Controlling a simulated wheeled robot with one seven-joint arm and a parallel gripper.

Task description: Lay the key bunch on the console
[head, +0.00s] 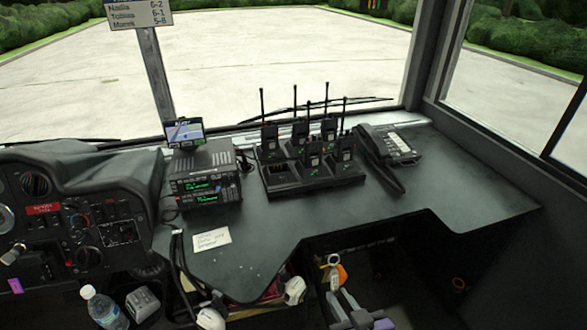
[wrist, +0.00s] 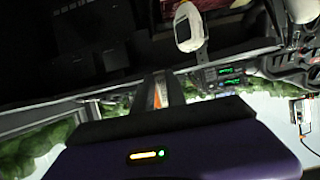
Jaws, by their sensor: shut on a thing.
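The key bunch (head: 340,274), with a metal ring and an orange tag, is at the tips of my gripper (head: 337,292). My gripper is shut on it, below and in front of the console's front edge. In the wrist view, a strip of orange (wrist: 158,95) shows between the fingers of my gripper (wrist: 160,88); the rest of the bunch is hidden there. The console (head: 285,222) is a dark flat surface under the windscreen. Its front middle and right end are bare.
A radio unit (head: 207,187) with a small screen, a charger rack (head: 325,183) with several walkie-talkies and a desk phone (head: 391,147) stand on the console. A paper note (head: 211,239) lies near its front left. A bottle (head: 103,307) stands lower left.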

